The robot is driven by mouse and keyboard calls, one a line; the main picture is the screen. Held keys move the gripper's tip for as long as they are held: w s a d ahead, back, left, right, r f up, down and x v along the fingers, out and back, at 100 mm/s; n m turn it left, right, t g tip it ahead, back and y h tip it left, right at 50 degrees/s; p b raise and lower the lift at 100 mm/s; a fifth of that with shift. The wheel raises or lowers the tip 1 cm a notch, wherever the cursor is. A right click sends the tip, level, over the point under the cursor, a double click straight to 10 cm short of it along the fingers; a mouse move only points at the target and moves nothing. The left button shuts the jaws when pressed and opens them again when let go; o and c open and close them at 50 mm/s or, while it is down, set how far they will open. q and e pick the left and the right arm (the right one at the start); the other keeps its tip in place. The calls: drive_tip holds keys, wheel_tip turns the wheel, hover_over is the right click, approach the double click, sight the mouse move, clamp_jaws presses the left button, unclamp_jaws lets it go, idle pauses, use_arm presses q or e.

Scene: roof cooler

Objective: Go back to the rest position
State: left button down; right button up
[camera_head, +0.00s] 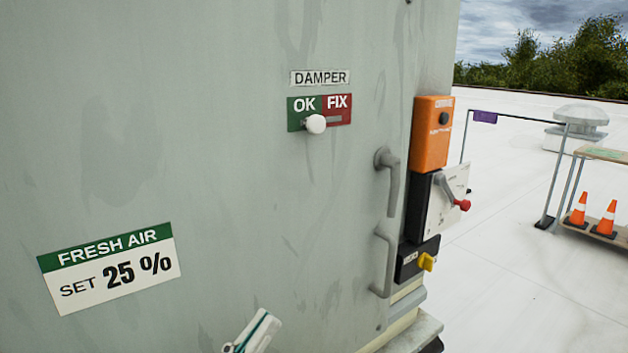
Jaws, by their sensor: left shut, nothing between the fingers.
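My left gripper (260,325) shows at the bottom edge, in front of the grey-green cabinet (210,190). Only its white and green finger part is in view, and it is shut with nothing in it. It is below the damper slider and apart from it. The damper slider's white knob (316,124) sits at the border of the green OK field (300,106) and the red FIX field (343,105), covering part of the OK side. My right gripper is not in view.
Two grey handles (388,185) are on the cabinet's right edge. Beside them are an orange box (431,133), a switch with a red-tipped lever (449,195) and a yellow knob (426,261). A cart with cones (590,215) and a rail (515,115) stand on the open white roof.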

use_arm(q)
drive_tip(key=w+f+n+g+y, duration=0.3)
drive_tip(key=f+y, duration=0.4)
drive_tip(key=f, duration=0.7)
drive_tip(key=s+a+f+n+g+y, duration=0.1)
drive_tip(key=a+f+g+y, duration=0.15)
drive_tip(key=f, duration=0.45)
drive_tip(key=s+a+f+g+y, duration=0.1)
drive_tip(key=a+f+g+y, duration=0.15)
drive_tip(key=f, duration=0.45)
drive_tip(key=s+a+f+n+g+y, duration=0.2)
drive_tip(key=s+a+f+g+y, duration=0.1)
drive_tip(key=s+a+f, duration=0.3)
drive_tip(key=s+a+f+n+g+y, duration=0.1)
drive_tip(key=s+a+f+g+y, duration=0.15)
drive_tip(key=s+f, duration=0.5)
drive_tip(key=s+f+g, duration=0.1)
drive_tip(key=s+f, duration=0.1)
drive_tip(key=f, duration=1.1)
drive_tip(key=s+f+g, duration=0.1)
drive_tip(key=s+f, duration=0.1)
drive_tip(key=f, duration=1.1)
drive_tip(key=s+a+f, duration=0.1)
drive_tip(key=s+f, duration=0.6)
drive_tip(key=s, duration=0.1)
drive_tip(key=s+a+f+g+p, duration=0.1)
drive_tip(key=s+a+f, duration=0.1)
drive_tip(key=s+f, duration=0.5)
drive_tip(key=shift+s+a, duration=0.3)
drive_tip(key=shift+s, duration=0.2)
